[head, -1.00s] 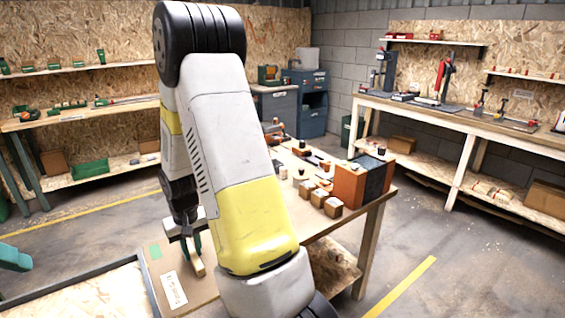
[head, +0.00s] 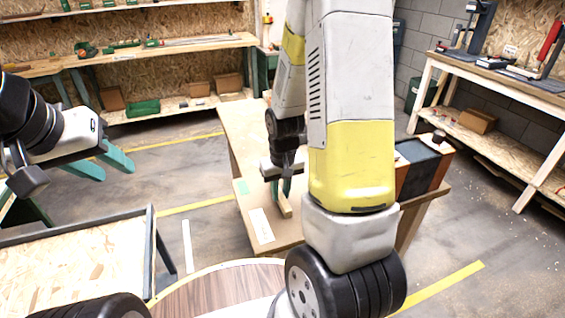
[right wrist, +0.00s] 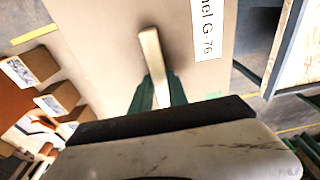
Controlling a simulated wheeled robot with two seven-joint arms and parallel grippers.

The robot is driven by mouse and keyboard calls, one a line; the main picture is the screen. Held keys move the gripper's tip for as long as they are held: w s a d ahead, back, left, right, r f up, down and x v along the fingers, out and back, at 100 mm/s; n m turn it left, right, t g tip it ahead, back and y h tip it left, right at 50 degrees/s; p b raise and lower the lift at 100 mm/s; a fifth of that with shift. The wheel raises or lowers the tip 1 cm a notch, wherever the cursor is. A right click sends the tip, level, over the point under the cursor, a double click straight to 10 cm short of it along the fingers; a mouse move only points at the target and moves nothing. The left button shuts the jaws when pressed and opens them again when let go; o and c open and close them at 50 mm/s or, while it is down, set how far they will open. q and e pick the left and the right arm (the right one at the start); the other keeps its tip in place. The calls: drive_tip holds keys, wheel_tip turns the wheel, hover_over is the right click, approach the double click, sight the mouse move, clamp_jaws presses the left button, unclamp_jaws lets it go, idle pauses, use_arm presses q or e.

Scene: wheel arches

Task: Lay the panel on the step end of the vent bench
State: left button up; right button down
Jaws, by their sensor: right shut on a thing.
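The panel (head: 262,222) is a flat brown board with a white label, a green patch and a pale wooden handle (right wrist: 153,65). In the right wrist view the panel (right wrist: 100,40) fills the upper middle, its label partly reading "G 76". My right gripper (head: 282,188) is shut on the handle; its green fingers (right wrist: 157,92) stand on either side of it. Whether the panel touches the wooden table behind it cannot be told. My left gripper (head: 112,162) is empty at the left, its teal fingers apart. I cannot tell which surface is the vent bench.
A dark-rimmed, chipboard-topped bench (head: 75,262) stands at the lower left. A round wood-grain surface (head: 215,288) lies at the bottom, partly hidden by my arm. An orange and dark box (head: 425,168) stands on the table at right.

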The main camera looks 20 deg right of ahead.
sight(295, 183)
drive_tip(key=w+d, duration=0.6)
drive_tip(key=shift+w+d+f, duration=0.25)
drive_tip(key=shift+d+f, duration=0.1)
drive_tip(key=shift+f, duration=0.05)
drive_tip(key=shift+w+d+f, duration=0.15)
drive_tip(key=shift+d+f, duration=0.05)
drive_tip(key=shift+f, duration=1.55)
drive_tip(key=shift+f, duration=0.15)
drive_tip(key=c, duration=1.3)
unclamp_jaws()
